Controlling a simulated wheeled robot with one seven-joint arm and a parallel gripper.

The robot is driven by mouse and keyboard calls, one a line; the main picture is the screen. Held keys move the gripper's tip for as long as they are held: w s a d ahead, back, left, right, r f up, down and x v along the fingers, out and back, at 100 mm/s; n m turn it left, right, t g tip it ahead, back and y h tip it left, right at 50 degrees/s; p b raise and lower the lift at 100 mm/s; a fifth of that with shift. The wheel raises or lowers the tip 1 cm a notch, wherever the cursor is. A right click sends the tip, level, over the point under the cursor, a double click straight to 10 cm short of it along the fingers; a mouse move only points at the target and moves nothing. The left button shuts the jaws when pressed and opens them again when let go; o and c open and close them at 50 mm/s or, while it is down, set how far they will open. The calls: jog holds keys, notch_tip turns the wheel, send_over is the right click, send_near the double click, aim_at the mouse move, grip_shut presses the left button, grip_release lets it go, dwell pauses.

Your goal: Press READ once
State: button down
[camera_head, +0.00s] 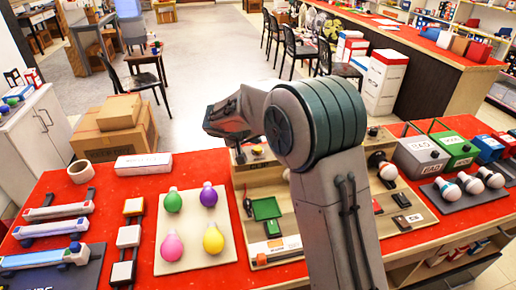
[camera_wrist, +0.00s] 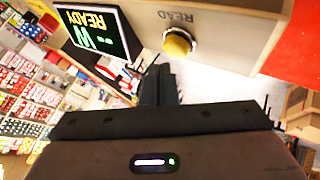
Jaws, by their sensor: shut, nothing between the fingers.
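In the wrist view, a round yellow button (camera_wrist: 178,42) sits on a pale wooden panel (camera_wrist: 222,33), with the label READ beside it, upside down in the picture. A black screen (camera_wrist: 95,33) beside the panel shows READY in yellow and green marks. My gripper (camera_wrist: 160,72) is shut and empty. Its dark fingertips lie just below and left of the button in the picture. A small gap shows between them; I cannot tell the depth. In the head view my arm covers much of the wooden station, and I cannot make out the READ button there.
In the head view, a red table (camera_head: 130,190) holds a board with colored bulbs (camera_head: 190,245), a tape roll (camera_head: 80,172) and a white box (camera_head: 143,164). Grey (camera_head: 420,155) and green (camera_head: 455,150) boxes stand at right. Shelves (camera_wrist: 30,90) fill the wrist view's left.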

aim_at(256, 150)
jog(key=shift+f+b, duration=0.85)
jog(key=shift+b, duration=0.65)
dwell(0.5)
jog(key=shift+r, duration=0.1)
dwell(0.3)
jog(key=shift+r, duration=0.75)
jog(key=shift+r, duration=0.1)
jog(key=shift+r+p, duration=1.3)
jog(key=shift+r, duration=1.15)
